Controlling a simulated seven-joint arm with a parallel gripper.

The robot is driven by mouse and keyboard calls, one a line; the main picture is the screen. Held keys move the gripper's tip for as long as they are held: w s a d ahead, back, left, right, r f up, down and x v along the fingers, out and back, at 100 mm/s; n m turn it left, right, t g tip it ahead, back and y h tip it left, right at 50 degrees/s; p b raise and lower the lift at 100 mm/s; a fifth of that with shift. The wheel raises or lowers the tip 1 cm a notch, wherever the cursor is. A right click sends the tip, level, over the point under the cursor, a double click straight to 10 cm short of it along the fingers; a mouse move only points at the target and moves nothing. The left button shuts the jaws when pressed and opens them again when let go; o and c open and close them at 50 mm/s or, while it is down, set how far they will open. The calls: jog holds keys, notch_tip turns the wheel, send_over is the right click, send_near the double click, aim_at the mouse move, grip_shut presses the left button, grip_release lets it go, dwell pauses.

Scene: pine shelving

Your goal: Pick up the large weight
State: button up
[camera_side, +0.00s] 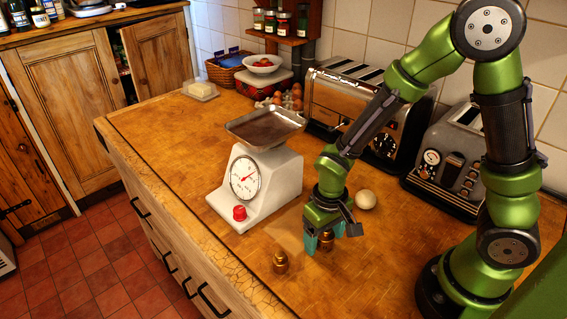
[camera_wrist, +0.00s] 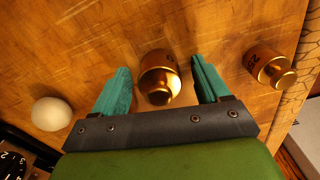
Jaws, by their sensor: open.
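Two brass weights stand on the wooden worktop. One weight (camera_wrist: 158,72) is between the two teal fingers of my gripper (camera_wrist: 160,68), with a gap on each side. In the side view this weight (camera_side: 327,241) is partly hidden by the fingers of my gripper (camera_side: 324,237), which point down at it. The other weight (camera_side: 280,262) stands nearer the worktop's front edge, outside the fingers, and shows at the right in the wrist view (camera_wrist: 268,66). The weight between the fingers looks slightly bigger in the wrist view. My gripper is open and holds nothing.
A white kitchen scale (camera_side: 262,185) with a metal pan stands left of my gripper. A pale round object (camera_side: 365,199) lies behind it. Toasters (camera_side: 352,110) line the wall. The worktop's front edge (camera_side: 215,248) is close to the outer weight.

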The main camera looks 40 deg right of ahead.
grip_shut()
dwell(0.4)
